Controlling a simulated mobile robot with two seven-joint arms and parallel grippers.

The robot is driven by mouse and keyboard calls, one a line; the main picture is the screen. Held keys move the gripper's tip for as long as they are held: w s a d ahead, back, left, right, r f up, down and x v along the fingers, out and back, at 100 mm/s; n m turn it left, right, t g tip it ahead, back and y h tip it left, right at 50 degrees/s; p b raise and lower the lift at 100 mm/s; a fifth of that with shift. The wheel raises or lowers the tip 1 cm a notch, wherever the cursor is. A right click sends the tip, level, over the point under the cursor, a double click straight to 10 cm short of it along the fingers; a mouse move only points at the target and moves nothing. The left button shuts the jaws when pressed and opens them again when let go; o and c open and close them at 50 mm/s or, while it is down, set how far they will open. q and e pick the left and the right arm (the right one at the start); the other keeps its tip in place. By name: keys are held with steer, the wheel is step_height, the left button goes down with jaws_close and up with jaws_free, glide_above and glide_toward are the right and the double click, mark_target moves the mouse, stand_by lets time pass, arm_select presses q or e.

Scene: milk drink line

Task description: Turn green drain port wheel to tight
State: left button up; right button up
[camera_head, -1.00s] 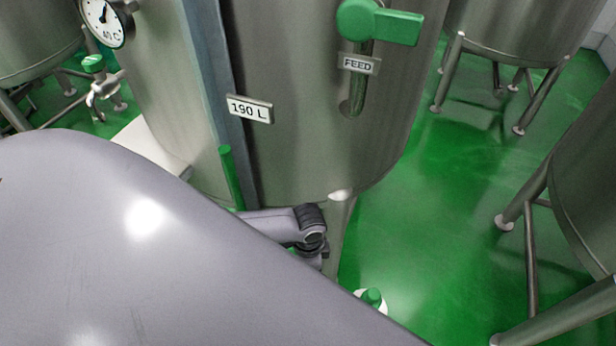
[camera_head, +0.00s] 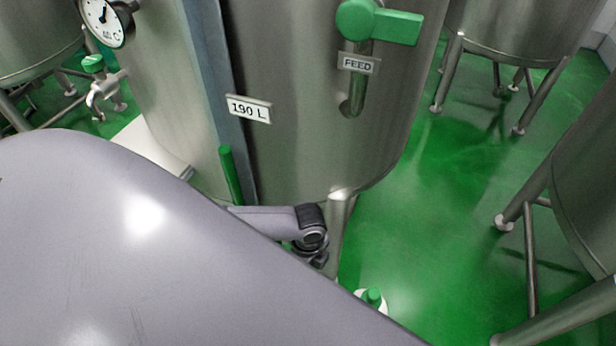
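No wheel that I can surely name as the drain port wheel shows in the head view. A green-topped part (camera_head: 373,297) on a pale round base sits low, right of my grey arm link, partly hidden by it; I cannot tell what it is. The tank (camera_head: 300,120) with a 190 L plate stands in front of me. The jointed end of one of my arms, grey and black, reaches from the left under the tank's lower edge, close to a tank leg (camera_head: 337,225). No gripper fingers show; the large grey link hides what lies below.
A green feed valve handle (camera_head: 378,22) sits above the FEED plate (camera_head: 358,64). A green rod (camera_head: 230,175) stands at the tank's lower left, with a dial gauge (camera_head: 104,20) at upper left. Other tanks stand around. Green floor (camera_head: 440,210) is clear at right.

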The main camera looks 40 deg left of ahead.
arm_select(q)
steer(key=shift+m, duration=0.3)
steer(key=o, duration=1)
steer(key=shift+o, duration=0.2)
steer(key=shift+r, duration=0.1)
steer(key=shift+r, duration=3.55)
